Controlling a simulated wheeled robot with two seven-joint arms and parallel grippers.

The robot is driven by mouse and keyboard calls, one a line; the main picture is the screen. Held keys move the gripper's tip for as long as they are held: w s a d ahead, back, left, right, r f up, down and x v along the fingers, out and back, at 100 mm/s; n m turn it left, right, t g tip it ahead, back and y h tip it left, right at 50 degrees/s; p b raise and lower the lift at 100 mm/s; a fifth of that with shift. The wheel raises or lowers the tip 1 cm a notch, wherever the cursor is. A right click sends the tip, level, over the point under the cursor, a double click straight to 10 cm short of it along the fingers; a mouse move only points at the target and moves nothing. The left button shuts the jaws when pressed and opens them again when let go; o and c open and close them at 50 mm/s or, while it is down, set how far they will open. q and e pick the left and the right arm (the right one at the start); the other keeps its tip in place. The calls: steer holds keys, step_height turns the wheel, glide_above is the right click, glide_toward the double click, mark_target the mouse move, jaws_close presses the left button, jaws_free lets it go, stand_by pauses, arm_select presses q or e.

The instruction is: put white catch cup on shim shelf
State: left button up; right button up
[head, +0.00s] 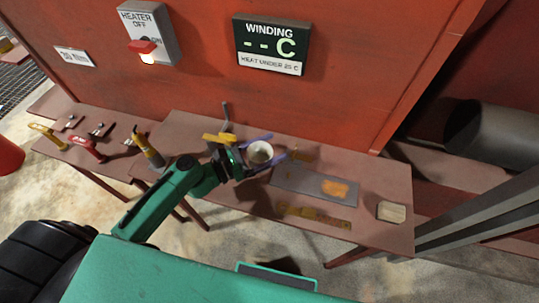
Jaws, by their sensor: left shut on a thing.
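The white catch cup (260,153) sits between the blue-purple fingers of my left gripper (265,152), which is shut on it. The cup's mouth faces up toward the camera. The cup is over the left-middle part of a red-brown table or shelf (375,230); I cannot tell whether its base touches the top. No label shows which surface is the shim shelf. My right gripper is not in view.
A grey plate with an orange patch (334,189) lies right of the cup. A yellow-brown strip (315,219) and a pale block (391,212) lie nearer the right end. A yellow-handled tool (148,150) is at left. A red wall with a heater switch (142,46) rises behind.

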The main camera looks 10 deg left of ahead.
arm_select(q)
step_height(320, 180, up, 15)
steer(key=p, duration=0.4)
steer(key=n+t+y, duration=0.4)
steer(key=y, duration=0.1)
glide_above(261, 160)
step_height(261, 160, down, 6)
steer(key=s+a+f+n+t+y+b, duration=0.1)
steer(key=s+a+f+n+t+y, duration=0.1)
steer(key=s+a+f+n+y, duration=0.3)
steer(key=s+f+y, duration=0.1)
steer(key=s+y, duration=0.1)
steer(key=y, duration=0.1)
steer(key=shift+a+n+y, duration=0.3)
steer(key=shift+a+n, duration=0.05)
steer(key=shift+n, duration=0.05)
